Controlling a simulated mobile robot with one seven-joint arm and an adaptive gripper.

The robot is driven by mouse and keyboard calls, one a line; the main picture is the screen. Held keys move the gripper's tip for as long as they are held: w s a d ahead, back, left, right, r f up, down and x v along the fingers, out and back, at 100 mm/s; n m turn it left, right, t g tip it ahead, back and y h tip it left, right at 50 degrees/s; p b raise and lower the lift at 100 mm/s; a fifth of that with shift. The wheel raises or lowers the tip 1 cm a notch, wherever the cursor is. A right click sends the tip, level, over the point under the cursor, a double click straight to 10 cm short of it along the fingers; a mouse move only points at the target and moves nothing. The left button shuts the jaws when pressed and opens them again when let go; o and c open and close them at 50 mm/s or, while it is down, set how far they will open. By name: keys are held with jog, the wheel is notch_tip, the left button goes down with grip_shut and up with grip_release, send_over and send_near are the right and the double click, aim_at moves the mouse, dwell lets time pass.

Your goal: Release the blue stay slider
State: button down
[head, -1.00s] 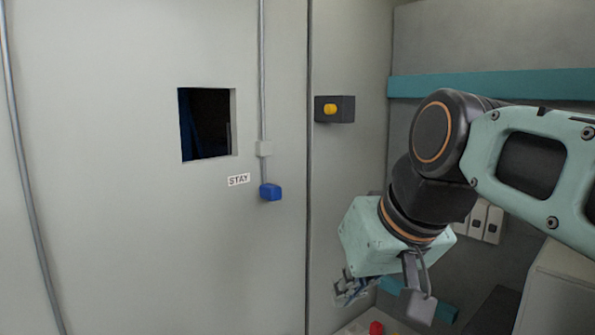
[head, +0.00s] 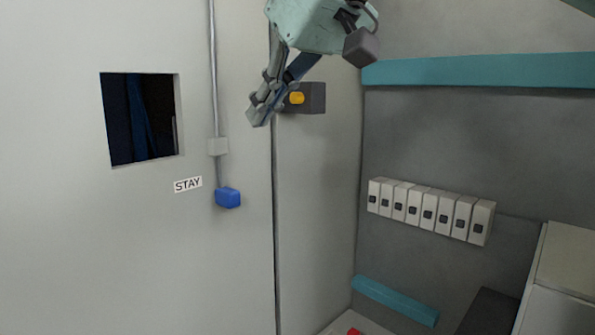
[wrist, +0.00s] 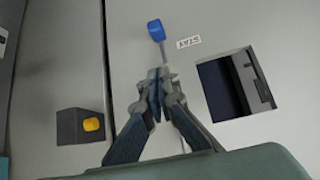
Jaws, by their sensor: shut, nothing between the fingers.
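The blue stay slider (head: 228,198) is a small blue block at the lower end of a thin vertical rod on the pale door panel, beside the STAY label (head: 188,184). In the wrist view the blue slider (wrist: 155,30) and the label (wrist: 189,42) show beyond my fingertips. My gripper (head: 258,112) is shut and empty, up and to the right of the slider in the head view, apart from it. In the wrist view my gripper (wrist: 158,78) has its fingertips together over the rod's line. Part of the rod is hidden behind the fingers there.
A dark box with a yellow knob (head: 297,98) is just right of my gripper; it also shows in the wrist view (wrist: 92,124). A dark window opening (head: 140,118) is left of the slider. Several white switch boxes (head: 428,213) line the right wall. The door around the slider is clear.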

jog(key=shift+a+r, duration=0.1)
jog(key=shift+r, duration=0.1)
send_over(236, 200)
notch_tip(236, 200, down, 9)
jog(key=shift+s+d+f+b, duration=0.15)
jog(key=shift+f+b, duration=0.1)
jog(key=shift+f, duration=0.3)
jog(key=shift+s+d+f+b, duration=0.1)
jog(key=shift+f+b, duration=0.1)
jog(key=shift+f, duration=0.35)
jog(key=shift+f+b, duration=1.45)
jog(key=shift+f, duration=0.35)
